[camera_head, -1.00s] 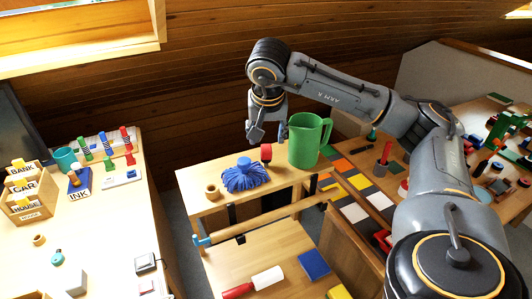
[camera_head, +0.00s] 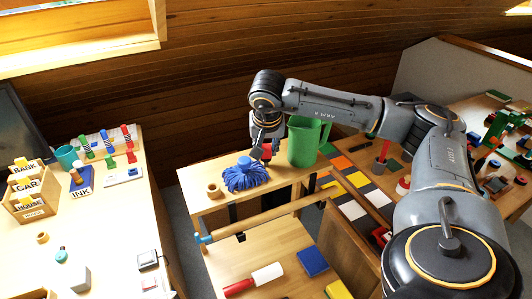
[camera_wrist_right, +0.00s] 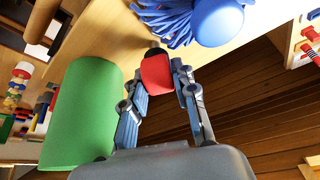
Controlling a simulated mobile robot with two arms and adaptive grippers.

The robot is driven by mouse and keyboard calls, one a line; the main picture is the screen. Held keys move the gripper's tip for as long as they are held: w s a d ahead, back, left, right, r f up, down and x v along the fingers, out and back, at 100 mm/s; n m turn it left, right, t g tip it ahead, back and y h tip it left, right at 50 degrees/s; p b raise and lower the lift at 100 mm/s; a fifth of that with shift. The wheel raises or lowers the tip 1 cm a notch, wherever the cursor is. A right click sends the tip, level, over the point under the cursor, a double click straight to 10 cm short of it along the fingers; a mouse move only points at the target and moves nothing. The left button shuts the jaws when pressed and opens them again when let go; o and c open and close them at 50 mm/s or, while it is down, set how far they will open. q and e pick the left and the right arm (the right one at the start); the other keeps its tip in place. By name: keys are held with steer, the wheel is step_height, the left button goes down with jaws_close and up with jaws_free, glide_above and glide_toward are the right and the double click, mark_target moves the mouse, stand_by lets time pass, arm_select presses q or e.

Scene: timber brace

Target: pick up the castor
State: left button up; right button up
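The castor appears to be the small red piece (camera_head: 267,152) on the wooden bench, between the blue mop head and the green jug. In the right wrist view the red piece (camera_wrist_right: 157,73) lies between the two fingertips, with a small dark part behind it. My right gripper (camera_head: 262,145) is lowered over it from above. In the right wrist view its fingers (camera_wrist_right: 160,85) are spread on both sides of the red piece. They are close to its sides, and I cannot make out firm contact. My left gripper is not in view.
The blue mop head (camera_head: 245,174) is close on the left, and the green jug (camera_head: 304,142) stands close on the right. A wooden ring (camera_head: 214,190) is at the bench's left. A rail with a blue end (camera_head: 202,238) runs along the front.

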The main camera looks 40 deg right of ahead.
jaws_close()
